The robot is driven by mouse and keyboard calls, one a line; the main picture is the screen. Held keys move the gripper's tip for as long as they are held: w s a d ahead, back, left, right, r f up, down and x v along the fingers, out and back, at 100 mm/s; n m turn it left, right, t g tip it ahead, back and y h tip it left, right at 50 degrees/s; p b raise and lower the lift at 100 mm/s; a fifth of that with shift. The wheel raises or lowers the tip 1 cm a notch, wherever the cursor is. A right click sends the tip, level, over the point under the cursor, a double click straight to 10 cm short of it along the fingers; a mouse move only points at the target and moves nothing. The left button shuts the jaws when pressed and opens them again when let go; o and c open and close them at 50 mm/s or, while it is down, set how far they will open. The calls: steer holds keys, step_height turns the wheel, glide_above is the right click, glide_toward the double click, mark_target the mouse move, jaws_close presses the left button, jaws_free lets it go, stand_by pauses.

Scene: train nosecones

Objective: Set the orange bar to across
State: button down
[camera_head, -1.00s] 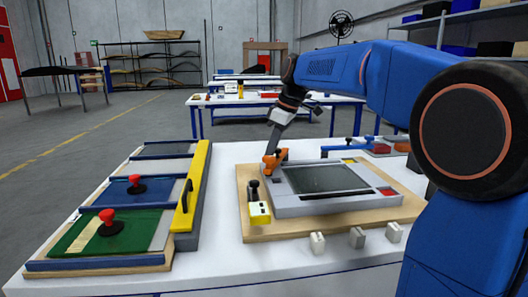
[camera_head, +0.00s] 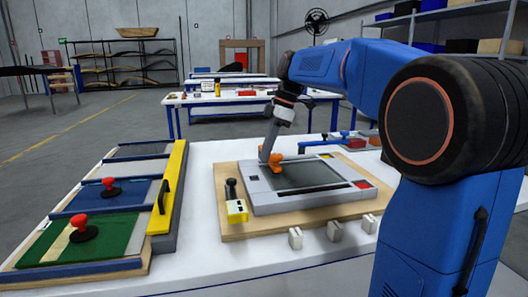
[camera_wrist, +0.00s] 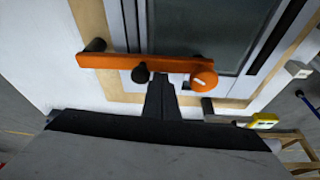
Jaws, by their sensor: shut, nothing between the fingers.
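The orange bar (camera_head: 276,160) sits at the far edge of the grey framed panel (camera_head: 262,198) in the head view. In the wrist view the orange bar (camera_wrist: 120,62) lies sideways over the frame near the dark window (camera_wrist: 205,35). Its rounded end is at the right, a black knob sits near its middle, and a black peg (camera_wrist: 95,46) is by its left end. My gripper (camera_head: 268,150) is shut and empty, low at the bar. In the wrist view its dark fingertips (camera_wrist: 160,82) are close against the bar's near side; contact is unclear.
A yellow block with a black lever (camera_head: 236,209) stands at the panel's left. Several small white blocks (camera_head: 334,232) line the table's front. A board with red knobs and a yellow rail (camera_head: 168,190) lies left. A blue bar (camera_head: 325,142) lies behind the panel.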

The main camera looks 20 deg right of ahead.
stand_by(0.4)
steer(key=a, duration=0.3)
steer(key=shift+w+a, duration=0.15)
steer(key=shift+w, duration=0.1)
steer(key=shift+a+r, duration=0.2)
steer(key=shift+a, duration=0.1)
steer(key=v, duration=0.9)
steer(key=shift+r, duration=0.25)
steer(key=shift+d, duration=0.15)
